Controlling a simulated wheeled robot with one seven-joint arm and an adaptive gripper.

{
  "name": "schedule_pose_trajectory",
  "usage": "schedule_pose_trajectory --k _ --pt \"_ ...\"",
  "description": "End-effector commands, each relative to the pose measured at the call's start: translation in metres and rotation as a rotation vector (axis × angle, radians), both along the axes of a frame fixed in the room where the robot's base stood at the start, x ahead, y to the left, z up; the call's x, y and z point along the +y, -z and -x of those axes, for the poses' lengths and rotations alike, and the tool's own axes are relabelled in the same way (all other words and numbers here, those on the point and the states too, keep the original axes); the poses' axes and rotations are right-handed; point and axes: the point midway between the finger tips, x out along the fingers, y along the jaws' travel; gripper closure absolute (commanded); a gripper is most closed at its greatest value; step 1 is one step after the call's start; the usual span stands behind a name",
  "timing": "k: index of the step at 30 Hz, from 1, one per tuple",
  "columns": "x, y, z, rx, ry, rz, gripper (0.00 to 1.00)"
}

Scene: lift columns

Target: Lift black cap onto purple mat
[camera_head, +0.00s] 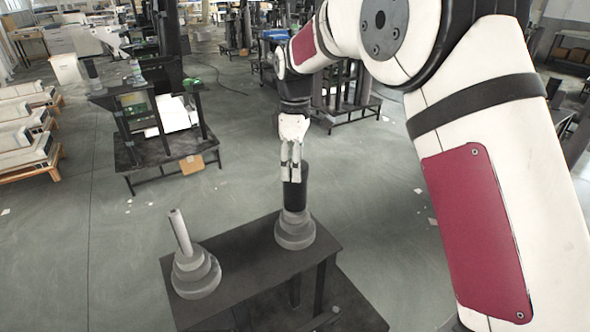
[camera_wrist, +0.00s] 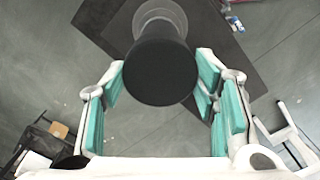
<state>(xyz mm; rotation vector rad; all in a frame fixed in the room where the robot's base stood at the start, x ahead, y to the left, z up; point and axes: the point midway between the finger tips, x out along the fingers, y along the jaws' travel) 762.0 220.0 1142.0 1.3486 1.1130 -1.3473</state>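The black cap (camera_head: 295,194) is a dark upright cylinder standing on a stepped grey column at the right of the dark table. In the wrist view the cap's round top (camera_wrist: 160,72) lies between the teal finger pads. My gripper (camera_head: 291,176) points down, with its fingers overlapping the upper part of the cap. In the wrist view my gripper (camera_wrist: 160,78) has one finger on each side of the cap, very close to its edges. I cannot tell whether the pads touch it. I see no purple mat in either view.
A second stepped grey column (camera_head: 195,275) with a thin pale rod (camera_head: 181,232) stands on the table (camera_head: 245,262) to the left. Behind are a black workstation (camera_head: 160,150), pallets (camera_head: 28,150) at the left and other benches. Grey floor around the table is open.

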Motion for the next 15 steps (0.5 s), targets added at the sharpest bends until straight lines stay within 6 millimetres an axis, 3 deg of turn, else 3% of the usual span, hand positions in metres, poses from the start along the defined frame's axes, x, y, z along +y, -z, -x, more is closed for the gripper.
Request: schedule_pose_trajectory --k 8,15 --pt "0.0 -0.001 0.0 0.0 0.002 0.0 0.79" --pt "0.0 -0.015 -0.002 -0.002 0.002 -0.001 0.79"
